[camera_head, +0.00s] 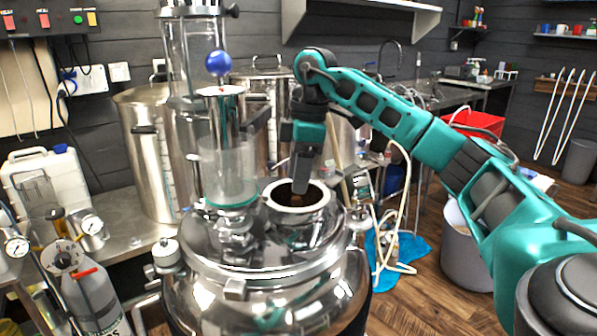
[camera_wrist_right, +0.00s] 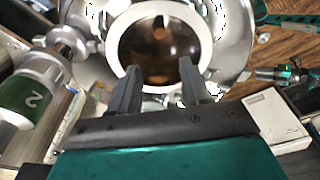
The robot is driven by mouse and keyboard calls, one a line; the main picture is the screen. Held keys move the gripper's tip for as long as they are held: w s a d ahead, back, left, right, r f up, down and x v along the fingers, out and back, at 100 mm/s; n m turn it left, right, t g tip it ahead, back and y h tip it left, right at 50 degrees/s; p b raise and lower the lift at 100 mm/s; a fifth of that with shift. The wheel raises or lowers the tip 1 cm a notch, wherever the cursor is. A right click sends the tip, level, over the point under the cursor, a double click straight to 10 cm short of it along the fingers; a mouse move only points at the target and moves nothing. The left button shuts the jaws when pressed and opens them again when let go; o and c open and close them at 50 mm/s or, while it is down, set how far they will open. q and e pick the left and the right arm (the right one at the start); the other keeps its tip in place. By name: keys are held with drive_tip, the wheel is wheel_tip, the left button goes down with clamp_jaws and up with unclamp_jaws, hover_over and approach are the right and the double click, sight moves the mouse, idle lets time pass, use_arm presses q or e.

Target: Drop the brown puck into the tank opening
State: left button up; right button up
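The tank opening is a round hole with a pale rim (camera_head: 268,196) on top of the shiny steel tank (camera_head: 262,290). My right gripper (camera_head: 300,186) points down just above this opening. In the right wrist view its two fingers (camera_wrist_right: 158,90) are apart, with nothing held between them, and the rim (camera_wrist_right: 205,42) lies beyond them. The inside of the opening (camera_wrist_right: 138,52) is dark brown, with a small orange-brown patch near its far side and another brownish patch low down. I cannot tell whether either is the brown puck.
A glass column (camera_head: 228,170) stands on the tank just left of the opening. A tall steel pot (camera_head: 148,150) is behind left. A gas bottle (camera_head: 95,300) with gauges stands front left. A grey bin (camera_head: 465,250) and hoses are on the right.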

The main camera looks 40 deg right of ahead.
use_arm(q)
drive_tip(key=shift+r, duration=0.1)
drive_tip(key=shift+y, duration=0.3)
drive_tip(key=r+p, duration=0.2)
drive_tip(key=p, duration=0.1)
drive_tip(key=a+r+p, duration=0.1)
drive_tip(key=p, duration=0.1)
drive_tip(key=shift+s+a+r, duration=0.1)
drive_tip(key=shift+s+r, duration=0.3)
use_arm(e)
wheel_tip(320, 180, up, 13)
drive_tip(key=s+d, duration=0.1)
drive_tip(key=shift+d, duration=0.3)
drive_tip(key=shift+f, duration=0.15)
use_arm(q)
drive_tip(key=shift+w+r, duration=0.15)
drive_tip(key=shift+w, duration=0.15)
